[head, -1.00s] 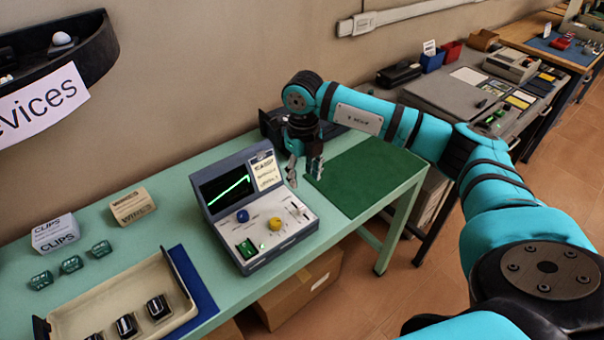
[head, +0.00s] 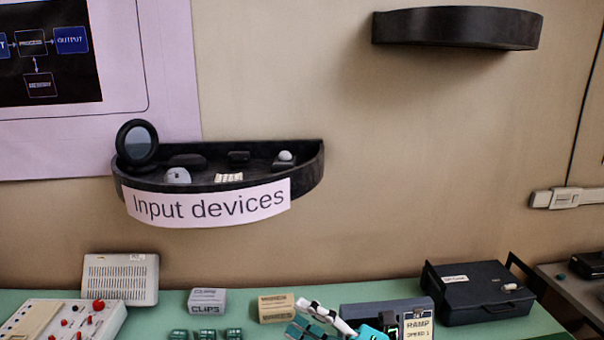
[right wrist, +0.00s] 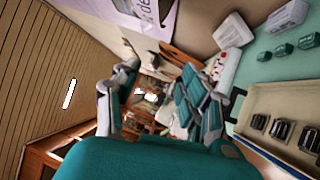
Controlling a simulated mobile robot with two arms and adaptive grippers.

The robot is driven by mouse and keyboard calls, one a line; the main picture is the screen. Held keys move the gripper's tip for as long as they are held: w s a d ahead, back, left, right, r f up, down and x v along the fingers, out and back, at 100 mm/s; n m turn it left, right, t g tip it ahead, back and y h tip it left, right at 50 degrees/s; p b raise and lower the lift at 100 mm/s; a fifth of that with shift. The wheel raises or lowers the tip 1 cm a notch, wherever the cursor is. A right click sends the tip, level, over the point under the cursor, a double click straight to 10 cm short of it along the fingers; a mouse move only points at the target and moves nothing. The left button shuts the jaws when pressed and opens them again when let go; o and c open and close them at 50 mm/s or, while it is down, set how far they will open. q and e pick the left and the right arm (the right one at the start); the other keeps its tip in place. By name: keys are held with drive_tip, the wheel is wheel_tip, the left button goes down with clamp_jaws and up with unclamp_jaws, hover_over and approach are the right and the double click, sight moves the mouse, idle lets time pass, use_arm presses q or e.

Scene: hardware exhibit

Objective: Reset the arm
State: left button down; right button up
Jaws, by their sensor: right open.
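My right gripper (head: 318,322) shows at the bottom edge of the head view, with pale and teal finger parts in front of the table. The rest of that arm is mostly cut off. In the right wrist view its fingers (right wrist: 158,72) stand spread apart, and I see nothing gripped between them. Behind the fingers is a blurred, cluttered background. My left arm and gripper are in neither view.
The green table (head: 385,292) carries a white slotted box (head: 120,278), a clips box (head: 207,301), a wires box (head: 276,307), a screen device (head: 418,322) and a black case (head: 478,292). A curved shelf (head: 312,172) juts from the wall. The beige tray (right wrist: 262,98) shows beside the gripper.

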drive_tip(key=w+d+f+m+t+h, duration=0.1)
drive_tip(key=d+f+m+t+h, duration=0.1)
drive_tip(key=d+m+t+h, duration=0.6)
drive_tip(key=w+d+f+m+t+h, duration=0.2)
drive_tip(key=d+m+h, duration=0.35)
drive_tip(key=m, duration=0.55)
drive_tip(key=s+d+f+m+g+h, duration=0.5)
drive_tip(key=f+m, duration=0.1)
drive_tip(key=f, duration=0.4)
drive_tip(key=s+d+f+m+g, duration=0.1)
drive_tip(key=s+f+m+g, duration=0.1)
drive_tip(key=s+f+g, duration=0.65)
drive_tip(key=s+f+m+g, duration=0.2)
drive_tip(key=s+f, duration=0.3)
drive_tip(key=s, duration=0.8)
wheel_tip(320, 180, down, 27)
drive_tip(key=s+g, duration=0.2)
drive_tip(key=s+d+f, duration=0.3)
drive_tip(key=s+f, duration=1.1)
drive_tip(key=s, duration=0.2)
drive_tip(key=shift+d+f+n+g, duration=0.15)
drive_tip(key=shift+f+n+g, duration=0.2)
drive_tip(key=shift+n, duration=0.05)
